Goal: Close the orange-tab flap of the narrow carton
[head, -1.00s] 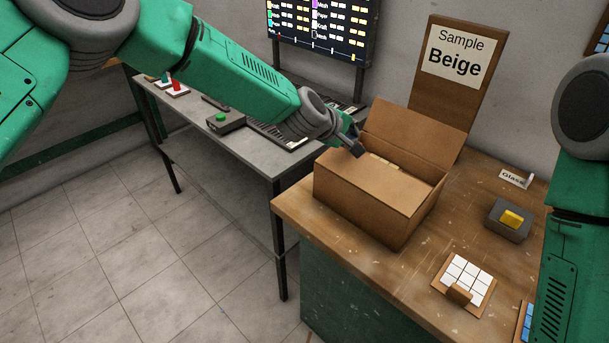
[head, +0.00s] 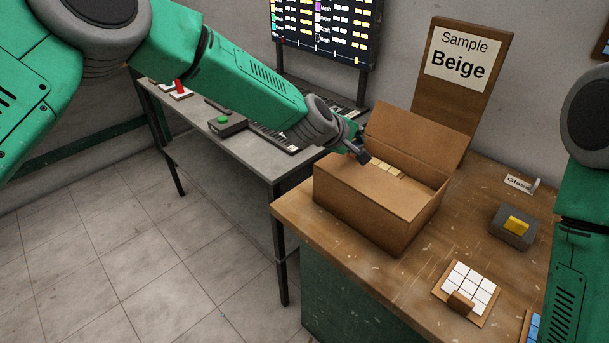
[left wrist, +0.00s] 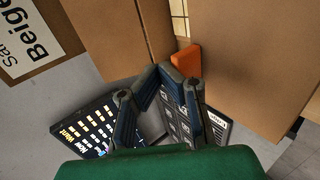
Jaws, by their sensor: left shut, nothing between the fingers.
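The narrow carton (head: 370,222) stands on the wooden bench. Its near panel (head: 375,190) lies roughly flat over the front part of the top, and its far flap (head: 415,140) stands up, leaning back. Pale tiles show in the gap between them. The orange tab (left wrist: 186,60) shows in the left wrist view at the edge of the large right-hand cardboard panel (left wrist: 245,60); it is not visible in the head view. My left gripper (head: 365,157) is shut and empty at the carton's left end; its fingertips (left wrist: 168,72) are close beside the tab, contact unclear. My right gripper is out of view.
A brown board (head: 452,95) reading "Sample Beige" stands behind the carton. Right of it are a grey box with a yellow button (head: 513,227) and a white tile panel (head: 468,280). A grey table (head: 215,150) is at left. My right arm fills the right edge.

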